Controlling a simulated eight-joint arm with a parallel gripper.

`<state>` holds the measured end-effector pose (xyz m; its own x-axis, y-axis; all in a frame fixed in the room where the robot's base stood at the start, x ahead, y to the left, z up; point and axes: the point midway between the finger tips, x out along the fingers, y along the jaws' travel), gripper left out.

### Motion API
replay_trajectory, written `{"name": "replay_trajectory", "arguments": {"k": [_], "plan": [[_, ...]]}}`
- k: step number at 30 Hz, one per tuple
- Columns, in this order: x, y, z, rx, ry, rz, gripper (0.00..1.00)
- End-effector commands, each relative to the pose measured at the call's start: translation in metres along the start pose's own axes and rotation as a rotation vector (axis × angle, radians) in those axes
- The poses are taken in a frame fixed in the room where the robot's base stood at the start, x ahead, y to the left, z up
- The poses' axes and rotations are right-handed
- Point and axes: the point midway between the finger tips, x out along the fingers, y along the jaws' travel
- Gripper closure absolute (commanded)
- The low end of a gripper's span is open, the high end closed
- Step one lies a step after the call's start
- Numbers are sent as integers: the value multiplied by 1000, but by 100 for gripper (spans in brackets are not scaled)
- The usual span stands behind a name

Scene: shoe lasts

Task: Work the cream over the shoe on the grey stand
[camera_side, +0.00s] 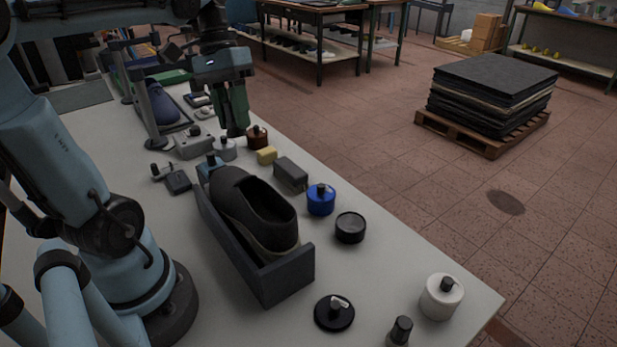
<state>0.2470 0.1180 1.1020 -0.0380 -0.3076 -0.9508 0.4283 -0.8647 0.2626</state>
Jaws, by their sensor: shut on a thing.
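A black shoe (237,198) lies in a dark grey trough-like stand (288,279) on the pale table, its opening towards the camera side. A black round tin (350,229) stands to its right; I cannot tell whether it holds cream. A flat black disc (333,314) with a pale piece on top lies in front. My gripper (236,132) hangs over the table behind the shoe, apart from it, pointing down with dark green fingers. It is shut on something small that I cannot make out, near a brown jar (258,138).
A blue jar (321,201), a dark grey block (291,172) and a yellow block (267,155) stand right of the shoe. A white jar (441,297) is near the right corner. A navy shoe (165,108) lies at the back left beside a grey post (154,117).

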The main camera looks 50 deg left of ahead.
Motion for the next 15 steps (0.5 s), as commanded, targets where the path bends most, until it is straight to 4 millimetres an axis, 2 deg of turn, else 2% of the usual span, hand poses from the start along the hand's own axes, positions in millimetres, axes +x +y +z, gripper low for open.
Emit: {"name": "replay_trajectory", "arguments": {"k": [3, 8, 15], "plan": [[-7, -13, 8, -50, 1, 46, 99], [-11, -20, 14, -77, 3, 77, 99], [5, -14, 17, -77, 2, 80, 99]]}}
